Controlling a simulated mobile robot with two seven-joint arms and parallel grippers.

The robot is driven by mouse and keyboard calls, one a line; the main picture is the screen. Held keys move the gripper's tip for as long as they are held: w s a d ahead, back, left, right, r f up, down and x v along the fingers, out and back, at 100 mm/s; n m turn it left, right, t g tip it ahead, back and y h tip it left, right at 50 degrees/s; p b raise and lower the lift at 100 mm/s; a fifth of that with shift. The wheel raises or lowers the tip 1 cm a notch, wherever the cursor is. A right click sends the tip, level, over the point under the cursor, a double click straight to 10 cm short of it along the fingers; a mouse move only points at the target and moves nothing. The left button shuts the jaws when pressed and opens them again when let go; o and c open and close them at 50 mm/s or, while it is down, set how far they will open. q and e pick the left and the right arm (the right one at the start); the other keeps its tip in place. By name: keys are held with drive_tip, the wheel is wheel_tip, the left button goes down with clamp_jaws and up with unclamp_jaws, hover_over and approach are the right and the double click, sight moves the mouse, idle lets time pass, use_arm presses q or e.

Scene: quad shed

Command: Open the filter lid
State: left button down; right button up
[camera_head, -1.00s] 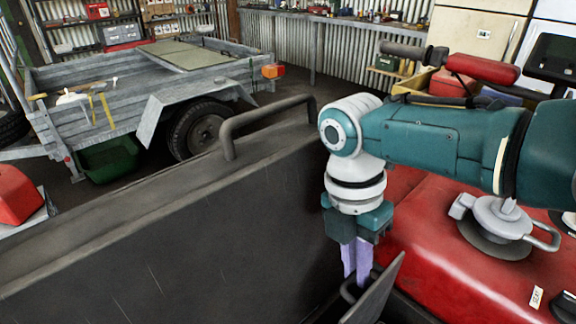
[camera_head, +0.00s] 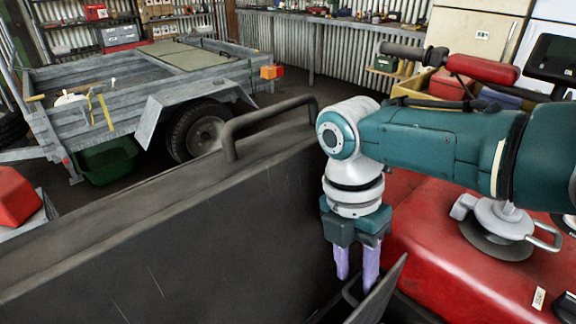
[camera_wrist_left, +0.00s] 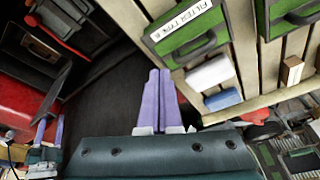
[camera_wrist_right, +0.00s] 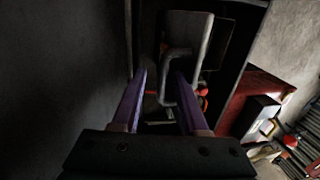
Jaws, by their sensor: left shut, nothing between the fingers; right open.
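The likely filter lid is a grey panel (camera_head: 380,291), tilted up at the bottom of the head view and partly cut off. Its bent handle (camera_head: 349,292) is beside my right fingertips. My right gripper (camera_head: 356,280) is open and points down, its purple fingers apart. In the right wrist view, the handle (camera_wrist_right: 176,80) lies beyond and between the open fingers (camera_wrist_right: 158,78); contact cannot be told. My left gripper (camera_wrist_left: 154,80) is shut and empty in its own wrist view. That view also shows the lid (camera_wrist_left: 52,95) and my right gripper at the left.
A large dark panel (camera_head: 200,240) with a top bar handle (camera_head: 262,122) stands left of my right arm. A red body (camera_head: 440,255) with a grey cap (camera_head: 503,222) is at right. Below my left gripper, slats (camera_wrist_left: 240,62) carry green filter boxes (camera_wrist_left: 185,28).

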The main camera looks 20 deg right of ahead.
use_arm(q)
wheel_tip(320, 180, up, 2)
drive_tip(key=shift+a+p, duration=0.1)
drive_tip(key=shift+p, duration=0.9)
use_arm(e)
drive_tip(key=v, duration=1)
